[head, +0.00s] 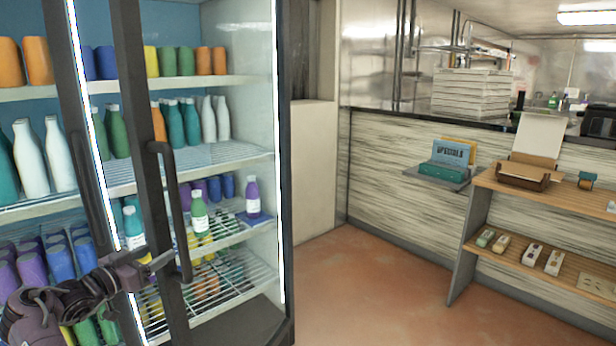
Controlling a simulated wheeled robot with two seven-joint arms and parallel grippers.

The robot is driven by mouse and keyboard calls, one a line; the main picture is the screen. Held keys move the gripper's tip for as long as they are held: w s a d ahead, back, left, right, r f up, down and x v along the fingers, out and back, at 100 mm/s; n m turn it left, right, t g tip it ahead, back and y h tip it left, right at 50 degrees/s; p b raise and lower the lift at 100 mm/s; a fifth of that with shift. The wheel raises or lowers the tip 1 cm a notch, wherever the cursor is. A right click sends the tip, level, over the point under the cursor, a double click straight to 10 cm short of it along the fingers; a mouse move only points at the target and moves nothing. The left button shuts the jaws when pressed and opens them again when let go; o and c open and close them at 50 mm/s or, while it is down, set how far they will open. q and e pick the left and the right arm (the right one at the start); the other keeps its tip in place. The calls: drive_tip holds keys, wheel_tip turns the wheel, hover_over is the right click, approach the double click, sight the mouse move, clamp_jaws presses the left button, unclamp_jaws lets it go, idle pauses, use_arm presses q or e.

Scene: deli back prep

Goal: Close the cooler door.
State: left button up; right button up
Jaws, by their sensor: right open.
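The glass-fronted cooler has a right-hand door (135,110) with a dark frame and a long black vertical handle (172,215). This door appears ajar: a gap with a lit strip and bottles shows between its frame and the left-hand door frame (68,90). How wide it stands open is hard to judge. My right gripper (158,261) is at lower left, open and empty, with its fingertips just left of the handle's lower end. I cannot tell whether they touch it. My left gripper is not in view.
Wire shelves (215,157) inside the cooler hold several bottles and cups. Reddish floor (370,285) is clear to the cooler's right. A wooden shelf unit (520,190) with small goods stands at right, before a panelled counter (400,170).

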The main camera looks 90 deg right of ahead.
drive_tip(key=shift+b+v, duration=0.5)
drive_tip(key=shift+v, duration=1.75)
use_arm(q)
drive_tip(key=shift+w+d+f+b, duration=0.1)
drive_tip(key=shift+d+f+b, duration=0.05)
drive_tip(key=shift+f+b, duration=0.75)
use_arm(e)
drive_tip(key=shift+w+a+f, duration=0.15)
drive_tip(key=shift+a+f, duration=0.15)
drive_tip(key=shift+a, duration=0.1)
drive_tip(key=shift+w+a+f, duration=0.2)
drive_tip(key=shift+a+f, duration=0.1)
drive_tip(key=shift+a, duration=0.15)
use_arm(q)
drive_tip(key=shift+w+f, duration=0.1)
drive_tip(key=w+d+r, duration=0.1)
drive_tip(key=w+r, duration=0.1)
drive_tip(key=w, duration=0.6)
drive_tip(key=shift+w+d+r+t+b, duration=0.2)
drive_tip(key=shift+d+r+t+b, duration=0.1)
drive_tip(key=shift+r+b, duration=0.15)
use_arm(e)
drive_tip(key=r+v, duration=0.1)
drive_tip(key=v, duration=0.7)
drive_tip(key=shift+r, duration=0.2)
